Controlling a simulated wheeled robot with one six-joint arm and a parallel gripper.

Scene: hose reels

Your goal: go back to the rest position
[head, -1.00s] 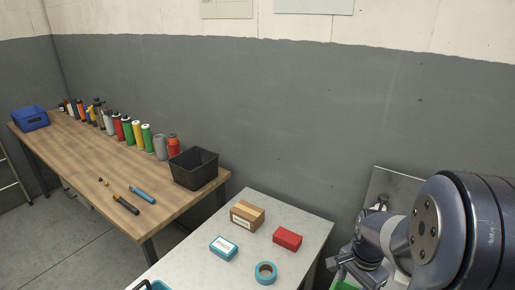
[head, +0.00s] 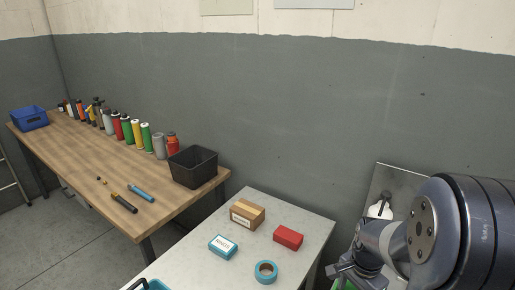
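My gripper (head: 345,273) is at the lower right of the head view, beside the right edge of the grey table. It is small, partly hidden by my arm and cut by the picture's lower edge, so its finger opening cannot be made out. My arm fills the lower right corner.
The grey table (head: 212,268) holds a cardboard box (head: 247,214), a red box (head: 288,237), a blue-white box (head: 222,246) and a blue tape roll (head: 266,272). A wooden bench (head: 85,160) with several bottles, a black bin (head: 193,168) and a blue bin (head: 29,118) stands left.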

